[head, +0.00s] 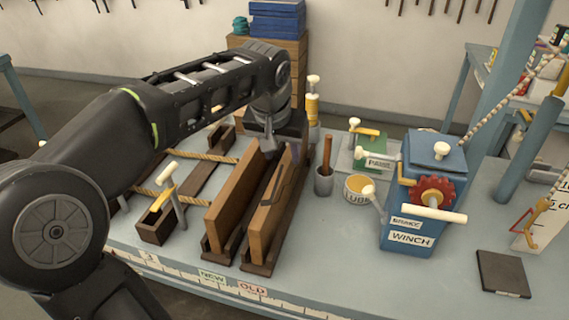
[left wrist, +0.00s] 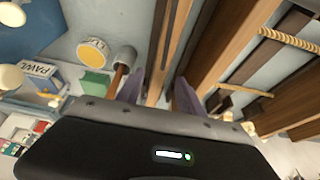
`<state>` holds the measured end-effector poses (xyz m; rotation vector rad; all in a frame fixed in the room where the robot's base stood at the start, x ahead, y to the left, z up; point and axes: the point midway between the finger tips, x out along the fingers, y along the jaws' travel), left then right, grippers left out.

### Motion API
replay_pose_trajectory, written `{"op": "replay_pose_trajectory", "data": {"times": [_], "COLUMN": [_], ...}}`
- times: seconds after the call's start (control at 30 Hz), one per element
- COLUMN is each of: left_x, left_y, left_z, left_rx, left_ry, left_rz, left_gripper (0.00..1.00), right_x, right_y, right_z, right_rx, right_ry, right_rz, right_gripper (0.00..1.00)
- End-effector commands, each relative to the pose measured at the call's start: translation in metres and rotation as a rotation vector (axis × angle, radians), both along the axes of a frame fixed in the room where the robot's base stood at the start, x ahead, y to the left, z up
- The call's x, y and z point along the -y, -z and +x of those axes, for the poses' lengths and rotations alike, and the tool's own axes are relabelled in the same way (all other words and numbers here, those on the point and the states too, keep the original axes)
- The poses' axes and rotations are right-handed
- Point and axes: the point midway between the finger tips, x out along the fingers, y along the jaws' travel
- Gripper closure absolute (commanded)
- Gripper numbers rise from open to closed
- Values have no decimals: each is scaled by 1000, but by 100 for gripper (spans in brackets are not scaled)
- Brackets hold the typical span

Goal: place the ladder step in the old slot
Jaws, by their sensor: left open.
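Two brown wooden boards, which look like ladder steps, stand on edge in dark holders on the bench. The left board (head: 232,195) is in the holder behind the NEW label (head: 212,276). The right board (head: 268,220) is in the old slot (head: 262,262), behind the OLD label (head: 253,290). My left gripper (left wrist: 158,90) is open, with one finger on each side of the right board (left wrist: 160,62) in the left wrist view. In the head view its fingers are partly hidden behind the boards. I cannot tell whether they touch. My right gripper is out of view.
A rope ladder (head: 205,157) lies left of the holders, by a small wooden box (head: 156,222) with a handled tool. A grey cup (head: 324,182), a lube tin (head: 358,189) and a blue winch (head: 418,190) stand right.

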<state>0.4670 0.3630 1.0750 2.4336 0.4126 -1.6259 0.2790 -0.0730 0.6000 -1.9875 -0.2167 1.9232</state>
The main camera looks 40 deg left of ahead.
Motion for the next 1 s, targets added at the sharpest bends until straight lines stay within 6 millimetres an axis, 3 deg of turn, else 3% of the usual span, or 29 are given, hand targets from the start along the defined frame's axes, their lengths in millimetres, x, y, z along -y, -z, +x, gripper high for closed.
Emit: {"op": "replay_pose_trajectory", "data": {"times": [0.1,0.27,1.0], "left_x": [3,4,4], "left_y": [-19,-31,-32], "left_z": [-7,-12,-13], "left_rx": [2,1,0], "left_ry": [0,0,0], "left_rz": [1,0,0], "left_gripper": [56,56,56], "right_x": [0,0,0], "right_y": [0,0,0], "right_z": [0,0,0], "right_rx": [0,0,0], "right_ry": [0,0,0], "right_rz": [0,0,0], "right_gripper": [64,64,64]}}
